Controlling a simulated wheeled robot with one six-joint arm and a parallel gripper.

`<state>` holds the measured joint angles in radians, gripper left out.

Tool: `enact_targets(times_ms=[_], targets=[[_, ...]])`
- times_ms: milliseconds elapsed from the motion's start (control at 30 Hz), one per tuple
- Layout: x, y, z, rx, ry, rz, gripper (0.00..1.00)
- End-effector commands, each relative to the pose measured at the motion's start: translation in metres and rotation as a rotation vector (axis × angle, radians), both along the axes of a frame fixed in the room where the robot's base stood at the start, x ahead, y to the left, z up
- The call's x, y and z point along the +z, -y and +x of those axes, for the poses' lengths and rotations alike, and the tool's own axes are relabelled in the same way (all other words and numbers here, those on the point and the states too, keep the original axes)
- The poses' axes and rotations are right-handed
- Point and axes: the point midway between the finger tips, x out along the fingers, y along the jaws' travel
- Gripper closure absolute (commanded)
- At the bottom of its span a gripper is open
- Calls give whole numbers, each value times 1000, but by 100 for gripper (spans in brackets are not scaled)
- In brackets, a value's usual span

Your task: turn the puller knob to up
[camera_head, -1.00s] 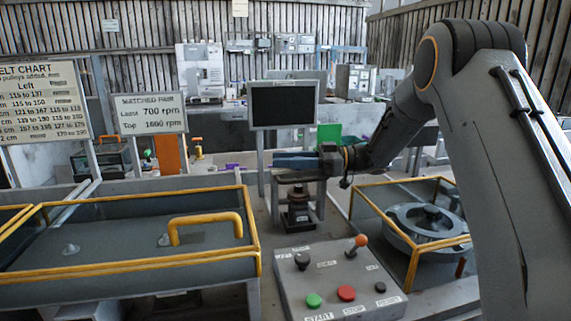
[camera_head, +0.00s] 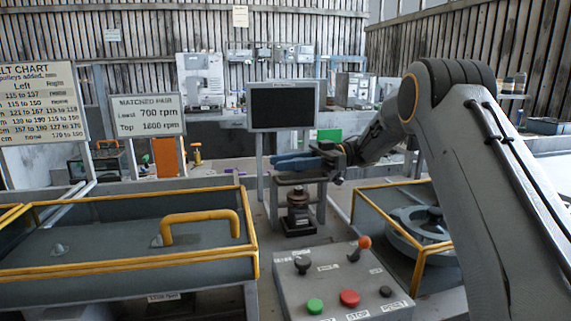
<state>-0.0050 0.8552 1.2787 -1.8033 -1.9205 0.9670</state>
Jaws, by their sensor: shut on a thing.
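The grey control panel (camera_head: 328,282) stands at the front centre of the head view. A black knob (camera_head: 303,264) sits at its back left; its small labels are too blurred to confirm which control is the puller knob. An orange-tipped lever (camera_head: 361,246) stands behind a red button (camera_head: 349,298), with a green button (camera_head: 315,306) to its left. My gripper (camera_head: 324,159) is well behind and above the panel, pointing left. It is shut on a blue piece (camera_head: 293,162), close above the puller stand (camera_head: 298,212). The exact grip is too small to see.
A yellow-edged guard with a yellow handle (camera_head: 200,224) lies left of the panel. A yellow-framed enclosure with a grey wheel (camera_head: 415,226) is on the right, partly behind my arm. A dark monitor (camera_head: 283,107) stands behind the puller. Air above the panel is clear.

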Motion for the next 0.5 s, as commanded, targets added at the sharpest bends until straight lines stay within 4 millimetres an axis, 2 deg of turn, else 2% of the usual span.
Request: enact_targets(times_ms=[100, 133, 233, 500], targets=[[2, -1, 0, 1, 1, 3, 92], [2, -1, 0, 1, 1, 2, 66], [2, -1, 0, 1, 1, 2, 51], [1, 1, 0, -1, 1, 1, 51]])
